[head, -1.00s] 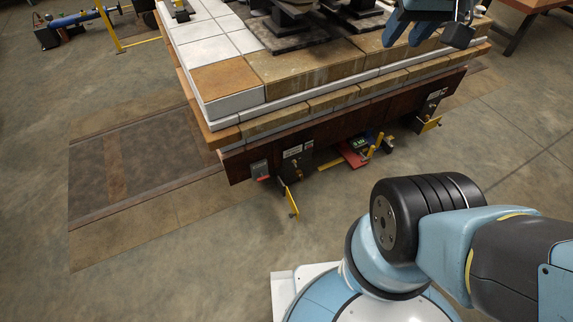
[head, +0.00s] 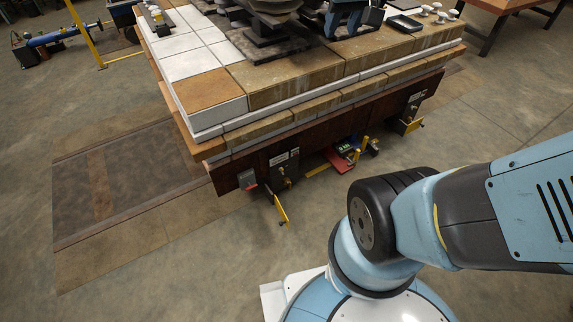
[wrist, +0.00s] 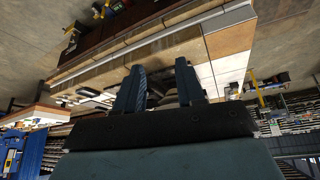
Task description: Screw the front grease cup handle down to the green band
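I cannot pick out a grease cup handle or a green band for certain. Small brass-coloured fittings and yellow levers (head: 281,208) sit on dark plates (head: 284,163) along the cart's brown side beam (head: 330,135). In the wrist view, my gripper (wrist: 160,72) is open, its two blue fingers apart with nothing held between them. In the head view, blue parts that look like my gripper (head: 345,18) show at the top edge, over the block-topped cart beside the dark insulator stack (head: 268,30). Its fingertips are hard to make out there.
A black tray (head: 404,24) and small white knobs (head: 437,9) stand at the deck's far right. A red part (head: 334,160) lies under the beam. A wooden table (head: 515,12) is at back right.

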